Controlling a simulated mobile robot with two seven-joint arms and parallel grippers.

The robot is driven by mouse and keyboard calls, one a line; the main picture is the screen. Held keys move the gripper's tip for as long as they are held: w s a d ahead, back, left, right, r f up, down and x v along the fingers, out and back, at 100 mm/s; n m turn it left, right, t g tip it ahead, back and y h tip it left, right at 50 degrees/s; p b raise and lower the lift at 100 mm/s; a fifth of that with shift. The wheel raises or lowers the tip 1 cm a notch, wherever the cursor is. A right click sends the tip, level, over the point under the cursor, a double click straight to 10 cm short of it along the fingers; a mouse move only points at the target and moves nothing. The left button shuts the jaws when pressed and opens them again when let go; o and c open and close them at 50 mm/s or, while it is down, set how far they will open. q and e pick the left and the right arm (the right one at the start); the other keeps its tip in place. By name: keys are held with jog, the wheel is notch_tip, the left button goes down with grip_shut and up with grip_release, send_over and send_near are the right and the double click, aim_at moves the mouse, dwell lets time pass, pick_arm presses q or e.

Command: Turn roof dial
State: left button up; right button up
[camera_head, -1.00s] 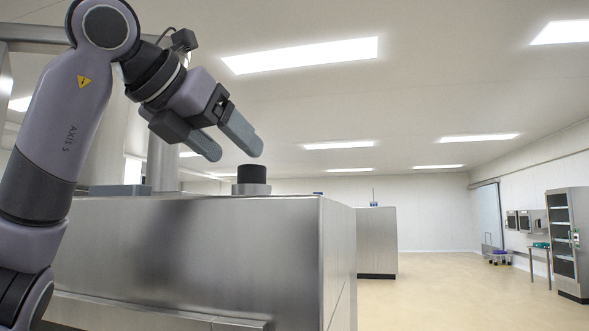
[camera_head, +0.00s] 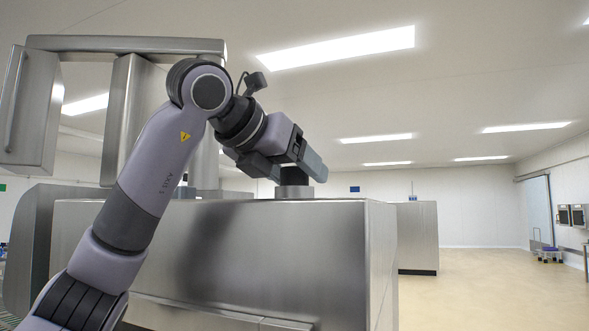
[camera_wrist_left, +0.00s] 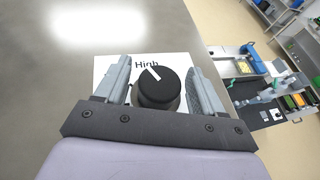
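The roof dial is a black round knob (camera_wrist_left: 159,88) with a white pointer line, standing on a white plate (camera_wrist_left: 103,66) marked "High". The pointer is aimed up and to the left, near that word. My left gripper (camera_head: 302,165) is down at the dial. In the wrist view its fingers (camera_wrist_left: 160,90) stand on either side of the knob, apart, with narrow gaps visible. My right gripper is in neither view.
The steel cabinet (camera_head: 260,245) carries the dial near its right end. Steel posts and a boxy panel (camera_head: 28,110) rise behind my arm at the left. Open floor (camera_head: 480,285) lies to the right, with another steel cabinet (camera_head: 416,238) farther back.

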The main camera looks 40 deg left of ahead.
pick_arm(q)
jog(key=c, duration=0.8)
jog(key=shift+o, duration=0.2)
jog(key=shift+m+h, duration=0.3)
jog(key=shift+h, duration=0.1)
jog(key=shift+m+h, duration=0.9)
jog(key=shift+h, duration=0.1)
jog(key=shift+m+g+h, duration=1)
jog(key=shift+m+h, duration=0.7)
jog(key=shift+h, duration=0.2)
jog(key=shift+r, duration=0.1)
jog(key=o, duration=1)
jog(key=shift+c, duration=0.2)
